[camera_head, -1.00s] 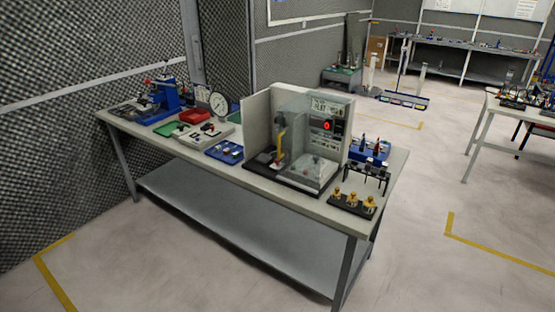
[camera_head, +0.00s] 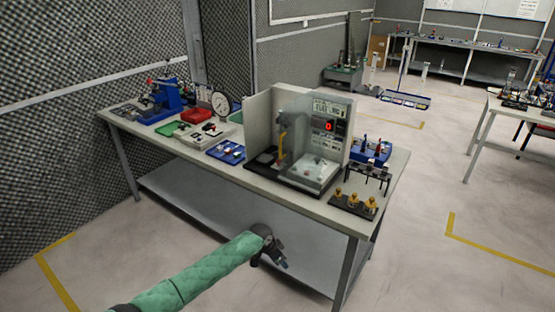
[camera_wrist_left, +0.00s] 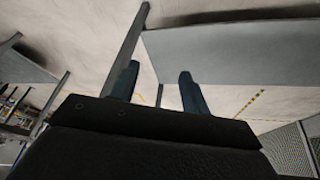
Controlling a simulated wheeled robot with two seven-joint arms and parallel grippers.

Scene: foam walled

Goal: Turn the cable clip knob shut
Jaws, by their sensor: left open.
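My left gripper (camera_head: 281,262) is in front of the workbench, lower than its top and near the lower shelf in the head view. In the left wrist view its two fingers (camera_wrist_left: 158,88) stand apart with nothing between them. A clear-walled test station (camera_head: 312,150) with a red display stands on the bench, with a yellow part (camera_head: 283,147) at its left side. I cannot make out a cable clip knob for certain; things on the bench are too small. My right gripper is not in view.
The bench top (camera_head: 225,170) also carries a blue tray (camera_head: 225,151), a round dial gauge (camera_head: 220,103), a blue machine (camera_head: 168,95), a blue holder (camera_head: 370,151) and brass pieces on a black base (camera_head: 354,205). The lower shelf (camera_head: 200,215) is bare. The floor in front is clear.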

